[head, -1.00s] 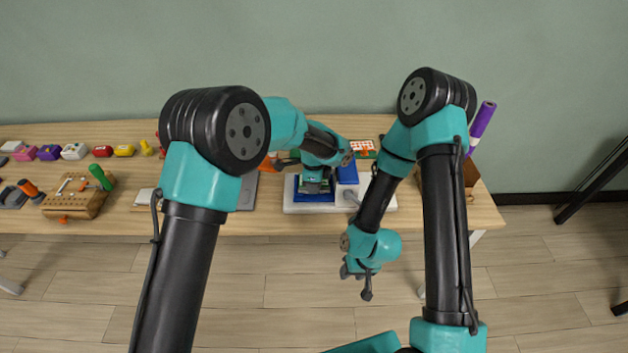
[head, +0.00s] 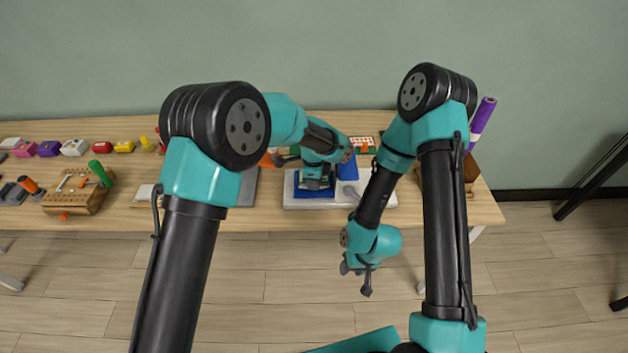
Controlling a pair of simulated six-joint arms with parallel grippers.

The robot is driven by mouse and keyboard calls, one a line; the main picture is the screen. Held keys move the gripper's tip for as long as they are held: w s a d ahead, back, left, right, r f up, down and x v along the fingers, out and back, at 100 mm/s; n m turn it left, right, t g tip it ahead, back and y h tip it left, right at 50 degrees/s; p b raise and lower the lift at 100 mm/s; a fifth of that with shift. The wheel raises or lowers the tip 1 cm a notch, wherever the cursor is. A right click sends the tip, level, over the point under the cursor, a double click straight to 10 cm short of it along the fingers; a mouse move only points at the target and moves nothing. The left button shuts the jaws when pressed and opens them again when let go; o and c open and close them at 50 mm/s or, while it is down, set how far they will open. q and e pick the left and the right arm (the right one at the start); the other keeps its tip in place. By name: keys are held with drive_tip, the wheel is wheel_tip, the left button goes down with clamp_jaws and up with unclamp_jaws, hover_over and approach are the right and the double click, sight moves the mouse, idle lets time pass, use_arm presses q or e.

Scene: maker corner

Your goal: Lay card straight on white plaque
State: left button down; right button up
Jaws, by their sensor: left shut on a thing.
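The white plaque (head: 376,201) lies on the table near its front edge, right of centre, with blue parts on it. One blue part (head: 347,170) stands at its back. Another blue patch (head: 315,193) lies under my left gripper. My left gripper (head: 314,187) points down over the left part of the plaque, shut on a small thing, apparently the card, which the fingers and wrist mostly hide. I cannot tell whether it touches the plaque or lies straight. My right gripper (head: 358,278) hangs empty in front of the table, over the floor; its jaw opening is unclear.
A brown tool block (head: 77,197) with a green handle stands at left. Several small coloured pieces (head: 103,149) line the back left. A green board (head: 362,145) lies behind the plaque. A grey slab lies left of the plaque.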

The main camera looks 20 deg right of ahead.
use_arm(q)
drive_tip(key=shift+f, duration=0.45)
idle(0.5)
drive_tip(key=c, duration=0.9)
unclamp_jaws()
wheel_tip(320, 180, up, 17)
drive_tip(key=shift+r, duration=0.15)
